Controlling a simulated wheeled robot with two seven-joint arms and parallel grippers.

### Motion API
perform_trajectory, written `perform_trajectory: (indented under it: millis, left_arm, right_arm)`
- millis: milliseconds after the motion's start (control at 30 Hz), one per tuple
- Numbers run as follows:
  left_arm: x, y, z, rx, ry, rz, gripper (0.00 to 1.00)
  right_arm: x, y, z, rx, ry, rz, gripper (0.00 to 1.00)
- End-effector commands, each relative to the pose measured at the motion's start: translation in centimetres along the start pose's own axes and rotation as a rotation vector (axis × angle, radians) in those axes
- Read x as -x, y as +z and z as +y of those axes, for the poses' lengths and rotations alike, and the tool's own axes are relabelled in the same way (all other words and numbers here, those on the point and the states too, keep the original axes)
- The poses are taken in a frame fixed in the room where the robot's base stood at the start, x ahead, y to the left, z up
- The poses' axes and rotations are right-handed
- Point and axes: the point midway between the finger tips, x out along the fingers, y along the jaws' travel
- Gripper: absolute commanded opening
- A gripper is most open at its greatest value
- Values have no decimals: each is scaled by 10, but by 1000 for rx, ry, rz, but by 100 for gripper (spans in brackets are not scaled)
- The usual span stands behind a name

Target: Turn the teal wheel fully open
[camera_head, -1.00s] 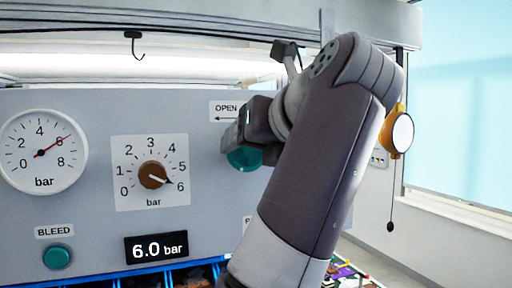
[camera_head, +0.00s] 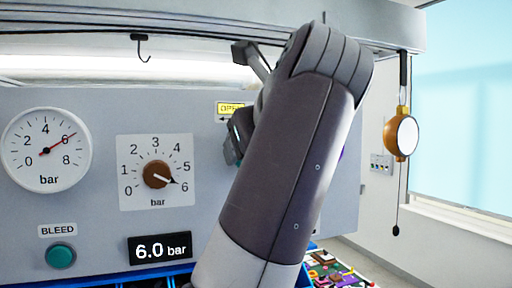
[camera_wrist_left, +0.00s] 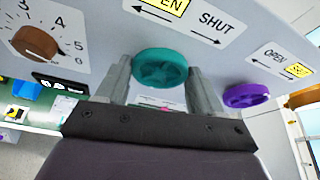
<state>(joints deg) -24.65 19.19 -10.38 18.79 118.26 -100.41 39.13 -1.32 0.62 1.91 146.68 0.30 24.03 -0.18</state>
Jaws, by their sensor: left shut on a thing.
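The teal wheel (camera_wrist_left: 160,68) is on the grey panel and shows between my gripper's fingers in the left wrist view. My left gripper (camera_wrist_left: 159,75) is shut on the wheel, one finger at each side of its rim. In the head view my left gripper (camera_head: 234,146) is against the panel, and my arm hides most of the wheel. The OPEN label (camera_head: 231,108) above it is lit yellow. In the left wrist view the OPEN part of the label (camera_wrist_left: 172,5) is also yellow, while SHUT beside it is white. My right gripper is not in view.
A purple wheel (camera_wrist_left: 246,95) sits right of the teal one, its SHUT label (camera_wrist_left: 297,70) yellow. A gauge (camera_head: 46,150), brown knob (camera_head: 156,174), 6.0 bar display (camera_head: 160,248) and green BLEED button (camera_head: 61,256) are on the panel. A yellow-rimmed disc (camera_head: 401,136) hangs at the right.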

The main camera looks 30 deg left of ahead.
Motion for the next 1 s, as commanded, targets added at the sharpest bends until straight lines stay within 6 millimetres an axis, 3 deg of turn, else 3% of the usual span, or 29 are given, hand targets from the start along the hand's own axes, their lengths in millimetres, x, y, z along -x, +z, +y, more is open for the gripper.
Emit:
perform_trajectory:
  millis: [267,300,367,633,767,867,1000]
  left_arm:
    - [0,0,0,2,0,1,36]
    - [0,0,0,2,0,1,76]
    - [0,0,0,2,0,0,92]
    - [1,1,0,2,-1,-1,92]
    - [11,2,-1,0,-4,0,92]
    - [33,4,-2,-1,-9,1,92]
    - [77,6,-3,-3,-12,2,92]
  right_arm:
    - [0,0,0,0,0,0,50]
    - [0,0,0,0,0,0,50]
    - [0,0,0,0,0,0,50]
    - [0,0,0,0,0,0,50]
    - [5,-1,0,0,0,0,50]
    - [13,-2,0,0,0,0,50]
    - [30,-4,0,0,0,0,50]
